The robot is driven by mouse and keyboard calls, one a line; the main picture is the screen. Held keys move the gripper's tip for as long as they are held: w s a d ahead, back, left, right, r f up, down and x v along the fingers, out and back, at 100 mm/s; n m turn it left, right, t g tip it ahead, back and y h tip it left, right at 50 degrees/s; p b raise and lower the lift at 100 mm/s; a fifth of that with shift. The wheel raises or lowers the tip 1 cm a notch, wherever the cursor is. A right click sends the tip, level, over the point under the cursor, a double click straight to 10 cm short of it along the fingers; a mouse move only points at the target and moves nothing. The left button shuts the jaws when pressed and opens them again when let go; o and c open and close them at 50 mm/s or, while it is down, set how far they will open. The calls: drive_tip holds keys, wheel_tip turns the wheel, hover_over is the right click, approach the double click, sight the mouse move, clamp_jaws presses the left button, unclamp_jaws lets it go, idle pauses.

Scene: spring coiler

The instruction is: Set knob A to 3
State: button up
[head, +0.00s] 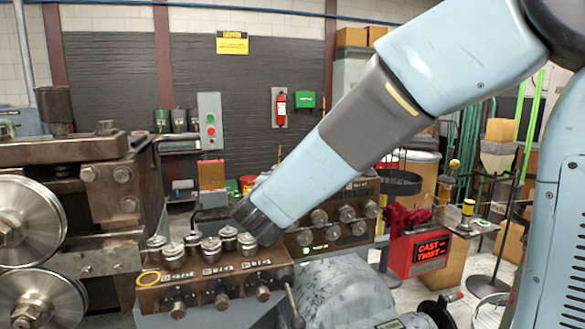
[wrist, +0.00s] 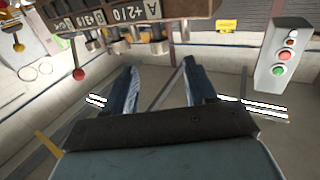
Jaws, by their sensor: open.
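The brown control panel (head: 205,285) at the lower middle of the head view carries a row of dark knobs, such as the left one (head: 178,303), under small labels I cannot read there. In the wrist view the panel (wrist: 195,8) is at the top edge, close to the camera, with a white label A (wrist: 138,14) and a grey knob (wrist: 157,42) beside it. My gripper (wrist: 162,75) is open and empty, its fingers below the knobs and apart from them. Its jaws do not show in the head view. Where the knob points I cannot tell.
Metal cylinders (head: 210,247) stand on top of the panel, just beside my wrist. A lever (head: 291,300) stands at the panel's right end and shows a red ball (wrist: 78,74) in the wrist view. A big machine with steel rollers (head: 25,225) fills the left.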

drive_tip(key=x, duration=0.9)
drive_tip(key=shift+w+d, duration=0.1)
drive_tip(key=shift+w, duration=0.1)
drive_tip(key=c, duration=0.9)
drive_tip(key=shift+s+a, duration=0.1)
drive_tip(key=shift+a, duration=0.3)
drive_tip(key=shift+d+h, duration=0.25)
drive_tip(key=shift+h, duration=0.05)
drive_tip(key=shift+c, duration=0.2)
